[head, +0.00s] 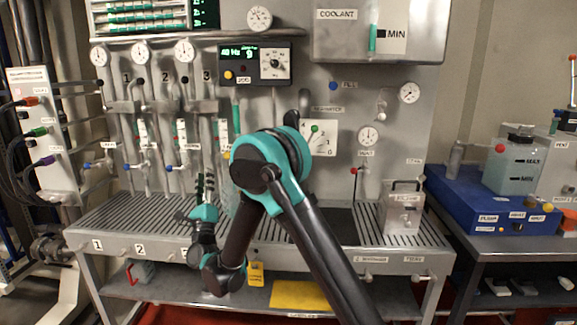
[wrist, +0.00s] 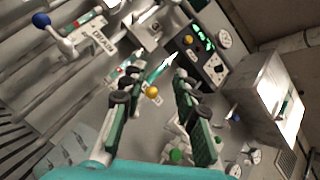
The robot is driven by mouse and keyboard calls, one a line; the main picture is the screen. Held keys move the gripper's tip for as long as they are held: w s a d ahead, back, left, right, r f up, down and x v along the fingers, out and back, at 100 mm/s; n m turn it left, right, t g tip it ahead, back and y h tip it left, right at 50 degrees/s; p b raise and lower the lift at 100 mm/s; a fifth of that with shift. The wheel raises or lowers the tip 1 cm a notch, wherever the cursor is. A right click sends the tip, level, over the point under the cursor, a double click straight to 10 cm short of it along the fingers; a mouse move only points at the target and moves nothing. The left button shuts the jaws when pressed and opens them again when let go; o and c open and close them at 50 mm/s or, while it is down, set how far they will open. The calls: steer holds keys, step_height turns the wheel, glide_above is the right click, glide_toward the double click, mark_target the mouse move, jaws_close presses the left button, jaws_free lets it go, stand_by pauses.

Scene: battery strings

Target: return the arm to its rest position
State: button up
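My arm (head: 270,170) stands in front of the bench in the head view, its dark and teal links folded over at a teal elbow joint. The forearm runs down to a teal wrist (head: 205,214) near the bench's front edge. My gripper (head: 207,180) points upward above the slatted bench top. In the wrist view my gripper (wrist: 156,74) has its two green and black fingers apart, with nothing between them. The gauge panel shows behind the fingers. Whether the fingers touch anything is not clear from these views.
The slatted bench (head: 130,222) carries a metal canister (head: 402,207) at right. Behind it a panel holds gauges, valves and a control box (head: 257,64). A blue unit (head: 490,202) stands on the right table. A cable board (head: 42,125) is at left.

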steer(key=w+d+f+n+g+y, duration=0.1)
steer(key=w+d+n+g+y, duration=0.1)
steer(key=d+n+g, duration=0.4)
steer(key=w+d+f+n+g+y, duration=0.1)
steer(key=w+d+n+g+y, duration=0.15)
steer(key=d+n, duration=0.65)
steer(key=s+d+f+n+g+h, duration=0.25)
steer(key=s+d+f, duration=0.2)
steer(key=d, duration=0.25)
steer(key=s+d+f+n+g+h, duration=0.2)
steer(key=s+d+f+n+g, duration=0.15)
steer(key=d+f, duration=0.3)
steer(key=s+d+f+n+g+h, duration=0.2)
steer(key=s+d+f, duration=0.4)
steer(key=s+d, duration=0.3)
steer(key=s+d+f+n+g+h, duration=0.2)
steer(key=s+d+f+g, duration=0.3)
steer(key=s+d, duration=0.4)
steer(key=s+f, duration=0.1)
steer(key=s, duration=0.4)
steer(key=shift+s+f+h, duration=0.2)
steer(key=shift+f+h, duration=0.1)
steer(key=shift+f, duration=0.1)
